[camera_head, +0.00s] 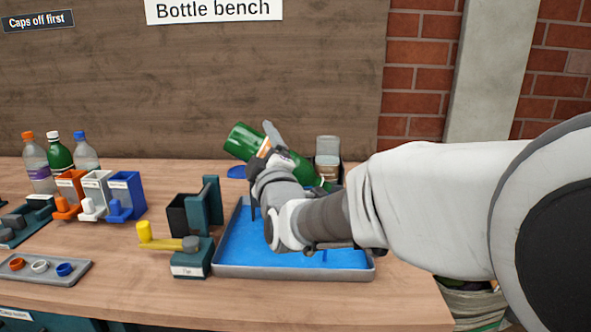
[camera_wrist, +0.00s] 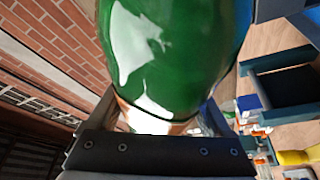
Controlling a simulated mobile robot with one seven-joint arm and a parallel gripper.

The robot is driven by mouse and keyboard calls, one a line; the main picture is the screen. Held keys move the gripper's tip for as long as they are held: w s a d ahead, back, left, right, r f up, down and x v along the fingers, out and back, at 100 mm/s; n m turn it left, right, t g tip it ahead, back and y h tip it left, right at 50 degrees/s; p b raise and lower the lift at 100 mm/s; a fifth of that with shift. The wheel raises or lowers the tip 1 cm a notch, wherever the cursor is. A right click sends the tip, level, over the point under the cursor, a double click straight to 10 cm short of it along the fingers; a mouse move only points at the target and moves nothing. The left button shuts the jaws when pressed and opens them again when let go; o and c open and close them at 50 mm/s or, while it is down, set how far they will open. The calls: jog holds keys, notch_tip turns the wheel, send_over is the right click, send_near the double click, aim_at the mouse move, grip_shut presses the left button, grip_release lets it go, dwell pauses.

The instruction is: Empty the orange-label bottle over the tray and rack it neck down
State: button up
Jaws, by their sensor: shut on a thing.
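A green bottle (camera_head: 243,141) is held above the tray, tilted with its base up to the left and its neck end down to the right. Its neck is partly hidden behind my arm. A strip of orange-and-white label shows beside my fingers; the bottle fills the top of the wrist view (camera_wrist: 170,50). My gripper (camera_head: 266,153) is shut around the bottle's label. The tray (camera_head: 300,272) is a grey metal rim with a blue inside, on the bench below. I cannot tell whether anything is flowing, and no neck-down rack is clearly recognisable.
Left of the tray stands a dark green fixture (camera_head: 192,258) with a yellow handle. Farther left are orange, white and blue holders (camera_head: 125,195), several capped bottles (camera_head: 60,155) and a cap tray (camera_head: 45,268). A grey-topped container (camera_head: 328,147) stands behind the tray.

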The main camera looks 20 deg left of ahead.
jog(key=m+b, duration=0.1)
jog(key=r+m+t+b, duration=0.1)
jog(key=m+b, duration=0.1)
jog(key=shift+d+r, duration=0.2)
jog(key=shift+d, duration=0.2)
jog(key=shift+w+d+r+m+t+h+b, duration=0.1)
jog(key=shift+d+m+t+h+b, duration=0.15)
jog(key=shift+m+b, duration=0.3)
jog(key=shift+w+d+r+m+t+h+b, duration=0.15)
jog(key=shift+d+m+t+b, duration=0.2)
jog(key=shift+m, duration=0.3)
jog(key=d+m+h, duration=0.1)
jog(key=m, duration=0.1)
jog(key=d+r+m+t+h, duration=0.1)
jog(key=m, duration=0.2)
jog(key=d+r+m+t+h, duration=0.1)
jog(key=m, duration=0.1)
jog(key=shift+w+m, duration=0.35)
jog(key=shift+m, duration=0.05)
jog(key=shift+w+d+r+m+t+h, duration=0.15)
jog(key=shift+d+m+h, duration=0.25)
jog(key=shift+m, duration=0.35)
jog(key=shift+d+r+m+t+h, duration=0.15)
jog(key=shift+d+m+h, duration=0.15)
jog(key=shift+m+h, duration=0.35)
